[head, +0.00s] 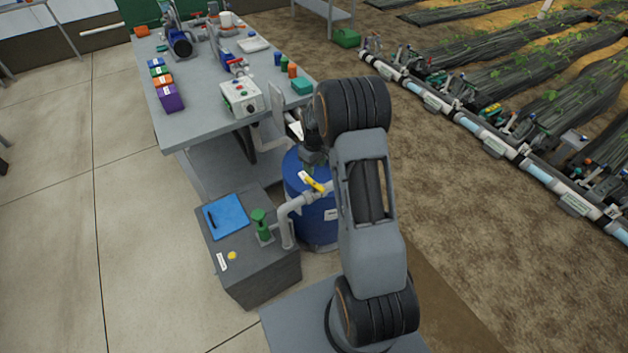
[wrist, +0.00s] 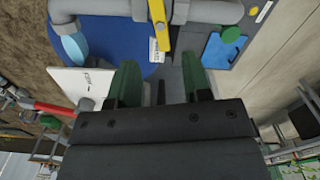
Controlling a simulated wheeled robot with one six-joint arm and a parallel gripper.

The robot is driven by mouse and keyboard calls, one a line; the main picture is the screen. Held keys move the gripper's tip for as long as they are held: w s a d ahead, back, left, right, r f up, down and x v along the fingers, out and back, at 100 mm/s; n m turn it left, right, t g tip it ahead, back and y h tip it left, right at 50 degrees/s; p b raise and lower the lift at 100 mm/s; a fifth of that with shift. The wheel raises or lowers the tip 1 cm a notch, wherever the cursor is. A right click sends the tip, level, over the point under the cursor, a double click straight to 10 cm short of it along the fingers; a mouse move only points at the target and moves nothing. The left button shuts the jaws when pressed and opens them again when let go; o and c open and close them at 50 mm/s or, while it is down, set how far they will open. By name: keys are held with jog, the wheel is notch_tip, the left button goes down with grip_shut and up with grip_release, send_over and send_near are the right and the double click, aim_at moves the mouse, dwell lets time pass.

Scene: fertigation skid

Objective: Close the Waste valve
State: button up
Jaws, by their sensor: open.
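A yellow lever handle (head: 316,185) sits on a grey pipe (head: 292,206) beside the blue drum (head: 318,228). In the wrist view the yellow handle (wrist: 160,28) appears to lie across the pipe, its free end pointing toward my gripper. My gripper (wrist: 162,78) is open and empty, its green fingers spread, with the handle in front of and between them, apart from both. In the head view my gripper (head: 312,158) is just above the handle, partly hidden by my arm. A white label (wrist: 156,50) on the drum is too small to read.
A grey box (head: 258,277) with a blue clipboard (head: 226,214) and a green knob (head: 260,218) stands left of the pipe. A workbench (head: 205,118) with a control box (head: 241,97) is behind. A white panel (wrist: 85,84) is close beside my gripper. Open floor lies left.

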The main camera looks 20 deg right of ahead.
aim_at(314, 183)
notch_tip(314, 183, down, 9)
jog(key=shift+r+p, duration=0.15)
jog(key=shift+p, duration=0.5)
jog(key=shift+c, duration=0.2)
grip_shut()
